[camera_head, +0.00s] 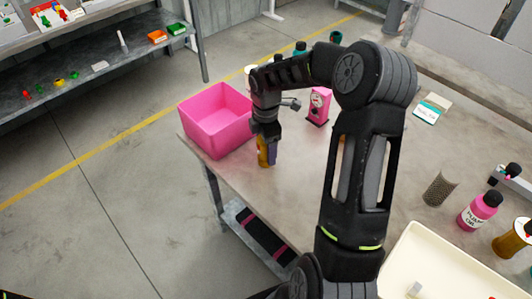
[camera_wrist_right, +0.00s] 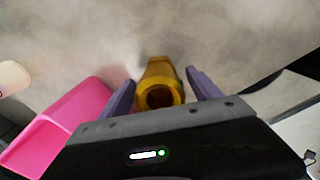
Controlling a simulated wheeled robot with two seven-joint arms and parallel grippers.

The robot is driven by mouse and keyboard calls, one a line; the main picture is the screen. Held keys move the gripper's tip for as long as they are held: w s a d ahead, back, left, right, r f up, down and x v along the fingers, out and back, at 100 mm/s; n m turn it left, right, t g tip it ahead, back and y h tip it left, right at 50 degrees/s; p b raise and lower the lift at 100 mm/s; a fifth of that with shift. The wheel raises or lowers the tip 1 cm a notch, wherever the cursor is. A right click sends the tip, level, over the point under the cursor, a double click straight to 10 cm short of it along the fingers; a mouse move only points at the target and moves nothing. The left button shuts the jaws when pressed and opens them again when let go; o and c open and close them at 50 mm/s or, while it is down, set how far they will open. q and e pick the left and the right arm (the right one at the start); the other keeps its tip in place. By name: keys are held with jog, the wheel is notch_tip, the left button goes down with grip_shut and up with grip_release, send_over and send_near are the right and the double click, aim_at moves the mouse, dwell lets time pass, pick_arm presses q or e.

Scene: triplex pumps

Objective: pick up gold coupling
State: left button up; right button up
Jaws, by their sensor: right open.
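The gold coupling (camera_wrist_right: 158,71) stands on the table in the right wrist view, with its round opening facing the camera. In the head view, the gold coupling (camera_head: 262,152) shows at the table's left edge, partly hidden by my right gripper (camera_head: 268,152). In the wrist view, my right gripper (camera_wrist_right: 161,88) is open, with its purple fingers on either side of the coupling. A gap shows on each side, so the fingers appear not to touch it. My left gripper is not in view.
A pink bin (camera_head: 217,120) stands close to the left of my right gripper. A pink pump-like part (camera_head: 319,106) stands behind it to the right. A cream tray (camera_head: 397,262), a mesh cup (camera_head: 440,189) and a pink bottle (camera_head: 478,211) are at the right.

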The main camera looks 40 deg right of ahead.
dwell(0.4)
grip_shut()
dwell(0.6)
